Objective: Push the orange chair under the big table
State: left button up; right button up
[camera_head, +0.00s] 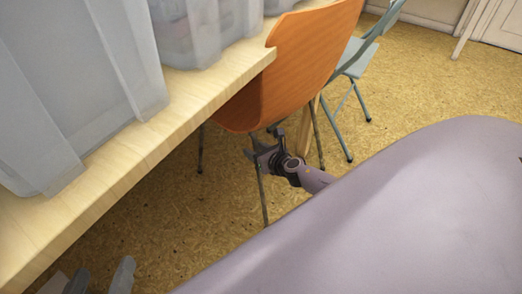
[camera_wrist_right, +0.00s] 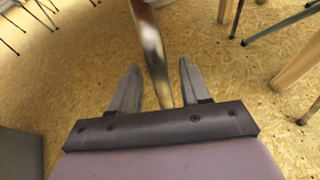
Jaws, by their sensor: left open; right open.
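The orange chair (camera_head: 305,62) has a curved wooden shell and thin metal legs. It stands at the edge of the big light-wood table (camera_head: 120,150), its seat partly hidden by the tabletop. My right gripper (camera_head: 256,146) is open just below the chair's seat, close to a leg. In the right wrist view a shiny metal chair leg (camera_wrist_right: 150,45) runs between the open fingers of this gripper (camera_wrist_right: 157,75); I cannot tell whether they touch it. My left gripper (camera_head: 95,274) is open and empty, partly cut off at the bottom left, below the table edge.
Translucent grey bins (camera_head: 75,80) stand on the table. A blue-grey folding chair (camera_head: 357,58) stands just behind the orange chair. A white door (camera_head: 500,25) is at the top right. Speckled tan floor (camera_head: 440,85) lies open on the right.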

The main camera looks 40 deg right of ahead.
grip_shut()
dwell(1.5)
